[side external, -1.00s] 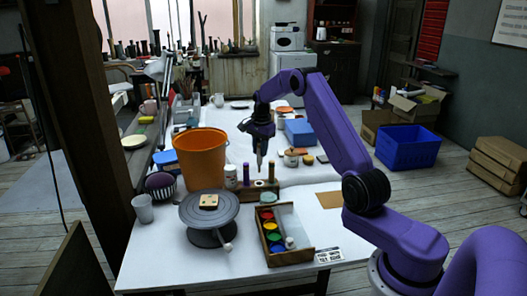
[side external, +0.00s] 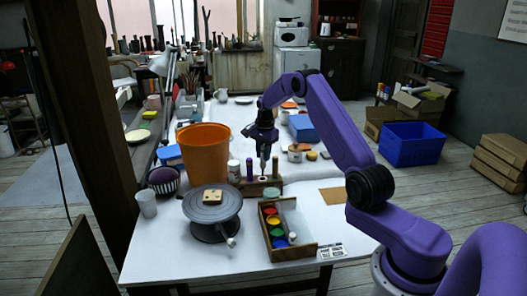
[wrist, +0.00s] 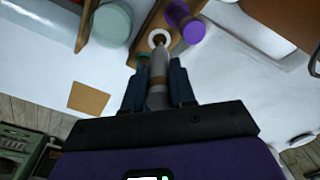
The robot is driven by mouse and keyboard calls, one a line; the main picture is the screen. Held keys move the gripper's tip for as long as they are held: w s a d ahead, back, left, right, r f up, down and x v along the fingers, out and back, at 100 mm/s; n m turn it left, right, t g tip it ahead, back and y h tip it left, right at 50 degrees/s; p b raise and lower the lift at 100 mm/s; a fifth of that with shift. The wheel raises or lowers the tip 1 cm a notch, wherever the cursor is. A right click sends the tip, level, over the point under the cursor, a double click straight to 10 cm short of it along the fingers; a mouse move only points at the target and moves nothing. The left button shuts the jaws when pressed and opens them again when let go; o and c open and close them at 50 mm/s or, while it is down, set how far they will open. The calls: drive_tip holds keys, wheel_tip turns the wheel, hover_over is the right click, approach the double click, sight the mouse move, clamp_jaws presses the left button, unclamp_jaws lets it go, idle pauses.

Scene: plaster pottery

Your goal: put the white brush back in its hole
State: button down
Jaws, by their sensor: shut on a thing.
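My gripper (side external: 263,159) is shut on the white brush (wrist: 158,68) and holds it upright, tip down, above the wooden brush block (side external: 258,189). In the wrist view, the brush lies between the two fingers of my gripper (wrist: 156,90). Its tip overlaps the white-ringed hole (wrist: 159,35) in the block. I cannot tell whether the tip is inside the hole or just above it. A purple brush (side external: 250,171) stands in the block on the left, and a green brush (side external: 275,167) stands on the right.
An orange bucket (side external: 204,152) and a white jar (side external: 234,172) stand left of the block. A grey turntable (side external: 212,205) and a paint box (side external: 287,230) are in front. A pale green pot (side external: 271,194) stands close by.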

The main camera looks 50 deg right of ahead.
sight(263, 169)
drive_tip(key=shift+f, duration=0.2)
drive_tip(key=shift+f, duration=2.1)
drive_tip(key=shift+f, duration=0.3)
drive_tip(key=c, duration=0.8)
unclamp_jaws()
drive_tip(key=shift+c, duration=0.2)
drive_tip(key=shift+r, duration=0.1)
